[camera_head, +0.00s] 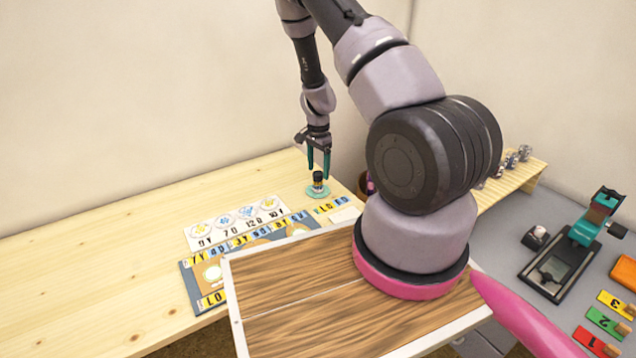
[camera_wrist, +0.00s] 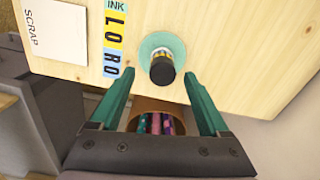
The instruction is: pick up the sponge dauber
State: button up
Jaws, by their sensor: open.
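The sponge dauber (camera_head: 318,180) is a small dark-topped cylinder standing upright on a round teal dish (camera_head: 312,191) on the wooden table. In the wrist view the dauber (camera_wrist: 162,69) shows its dark end toward the camera, with the teal dish (camera_wrist: 150,44) around its base. My gripper (camera_head: 319,163) is open and empty, with teal fingers pointing down just above the dauber. In the wrist view the dauber lies between and a little beyond the fingertips of my gripper (camera_wrist: 158,78). I cannot tell from these views whether a finger touches it.
A light table (camera_head: 110,255) has free room at left. Printed cards (camera_head: 240,222) and a blue board (camera_head: 188,283) lie in front of the dish. A cup of colored items (camera_wrist: 155,123) stands below the table edge. A scrap sheet (camera_wrist: 57,32) lies beside the letter strip (camera_wrist: 114,40).

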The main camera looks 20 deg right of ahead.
aim_at(318, 173)
jog(key=f, duration=0.4)
jog(key=shift+w+f, duration=0.15)
jog(key=shift+w, duration=0.05)
grip_shut()
